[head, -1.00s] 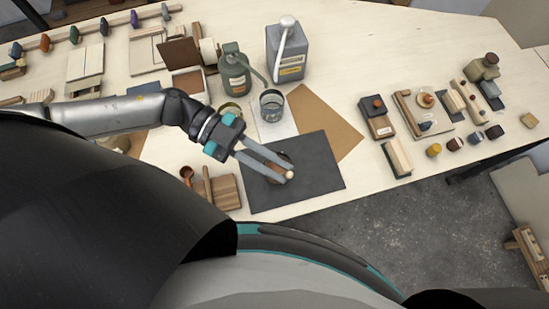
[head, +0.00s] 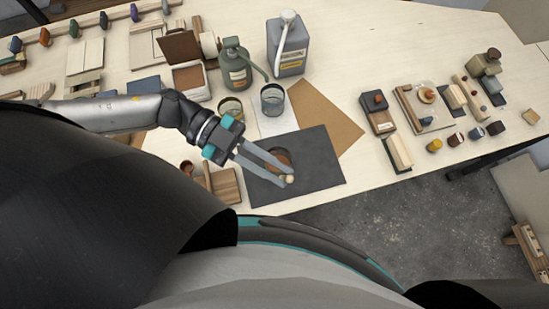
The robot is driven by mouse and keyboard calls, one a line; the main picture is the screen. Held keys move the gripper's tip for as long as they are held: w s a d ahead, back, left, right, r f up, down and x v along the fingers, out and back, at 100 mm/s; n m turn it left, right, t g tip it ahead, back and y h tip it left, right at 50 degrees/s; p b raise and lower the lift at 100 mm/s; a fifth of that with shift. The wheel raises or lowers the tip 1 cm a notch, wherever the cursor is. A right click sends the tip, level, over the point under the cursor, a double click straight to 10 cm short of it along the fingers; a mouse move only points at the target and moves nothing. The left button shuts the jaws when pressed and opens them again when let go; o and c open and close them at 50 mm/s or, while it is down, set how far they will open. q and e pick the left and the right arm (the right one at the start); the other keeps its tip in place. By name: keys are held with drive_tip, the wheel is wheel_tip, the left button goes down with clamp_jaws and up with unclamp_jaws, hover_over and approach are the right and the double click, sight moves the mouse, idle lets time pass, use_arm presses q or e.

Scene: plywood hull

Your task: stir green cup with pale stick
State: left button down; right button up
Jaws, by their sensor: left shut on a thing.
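My left gripper (head: 287,180) reaches in from the left over a dark mat (head: 320,160). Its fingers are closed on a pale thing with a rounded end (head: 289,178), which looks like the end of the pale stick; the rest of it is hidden. A cup with brown contents (head: 282,157) stands on the mat beneath the fingers, partly covered by them. Its outer wall is hidden, so I cannot tell whether it is green. I cannot tell whether the stick is inside the cup. My right gripper is not in view.
Behind the mat stand an open tin (head: 230,107), a grey metal cup (head: 272,99), a green bottle (head: 235,68) and a large grey can (head: 288,50).

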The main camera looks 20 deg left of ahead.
use_arm(q)
drive_tip(key=shift+s+d+r, duration=0.15)
drive_tip(key=shift+s, duration=0.45)
drive_tip(key=shift+s+d+r, duration=0.1)
drive_tip(key=shift+s+d, duration=0.1)
drive_tip(key=shift+s, duration=0.35)
drive_tip(key=shift+s+d+r, duration=0.15)
drive_tip(key=shift+s, duration=0.45)
idle(0.3)
idle(0.8)
